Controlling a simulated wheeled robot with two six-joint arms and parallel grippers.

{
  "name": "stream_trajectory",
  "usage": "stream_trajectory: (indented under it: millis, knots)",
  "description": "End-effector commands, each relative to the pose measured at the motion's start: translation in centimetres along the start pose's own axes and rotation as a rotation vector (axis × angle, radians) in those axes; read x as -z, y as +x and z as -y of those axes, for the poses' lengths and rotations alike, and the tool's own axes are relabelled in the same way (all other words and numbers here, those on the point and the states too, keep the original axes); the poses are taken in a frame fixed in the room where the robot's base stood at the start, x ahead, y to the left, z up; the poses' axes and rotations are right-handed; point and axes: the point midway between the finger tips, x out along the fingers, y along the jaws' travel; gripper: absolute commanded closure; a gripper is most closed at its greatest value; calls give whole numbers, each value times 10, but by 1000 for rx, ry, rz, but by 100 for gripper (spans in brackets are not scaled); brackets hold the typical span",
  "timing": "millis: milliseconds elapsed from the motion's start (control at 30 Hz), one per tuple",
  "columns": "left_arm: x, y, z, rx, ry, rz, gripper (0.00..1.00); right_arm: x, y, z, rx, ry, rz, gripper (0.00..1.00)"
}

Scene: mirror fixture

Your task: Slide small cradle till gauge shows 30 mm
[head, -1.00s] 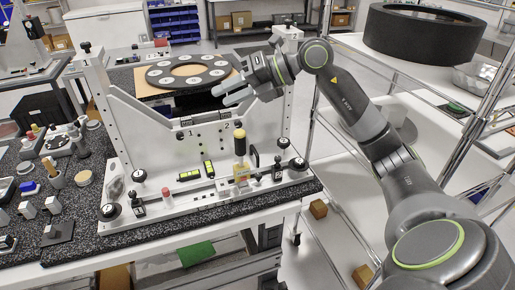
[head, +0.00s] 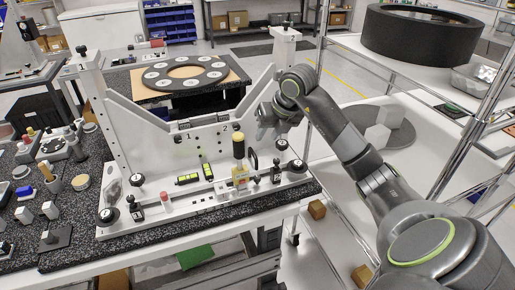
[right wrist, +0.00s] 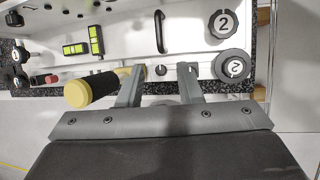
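The white fixture (head: 150,130) stands on the speckled table, with a V-shaped upright plate marked 1 and 2. On its base, a black handle with a yellow top (head: 239,148) rises from a small brass-coloured block (head: 240,176), which may be the small cradle. The handle shows at the left in the right wrist view (right wrist: 92,90). My right gripper (head: 268,122) is above the fixture's right end; its fingers (right wrist: 162,75) are apart and empty, right of the handle. A gauge reading is too small to make out. My left gripper is out of view.
Two green-yellow vials (head: 188,179) and black numbered knobs (head: 298,165) sit on the base. A black loop handle (right wrist: 160,32) stands near the fingers. A dark ring plate (head: 187,72) lies behind. A metal shelf rack (head: 484,110) stands at the right.

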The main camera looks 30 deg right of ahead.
Motion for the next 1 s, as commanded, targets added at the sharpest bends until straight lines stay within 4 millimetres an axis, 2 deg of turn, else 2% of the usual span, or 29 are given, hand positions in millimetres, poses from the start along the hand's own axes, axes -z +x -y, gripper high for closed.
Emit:
stream_trajectory:
  millis: [300,500,667,900,1000]
  knots:
    - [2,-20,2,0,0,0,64,1,66,-2,-3,1,-5,68]
    - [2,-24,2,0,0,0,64,0,91,-1,-2,0,-1,68]
    - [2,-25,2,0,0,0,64,0,99,0,1,-1,0,68]
    - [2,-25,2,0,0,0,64,0,99,0,0,-2,1,68]
    - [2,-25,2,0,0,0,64,0,99,0,0,-1,1,81]
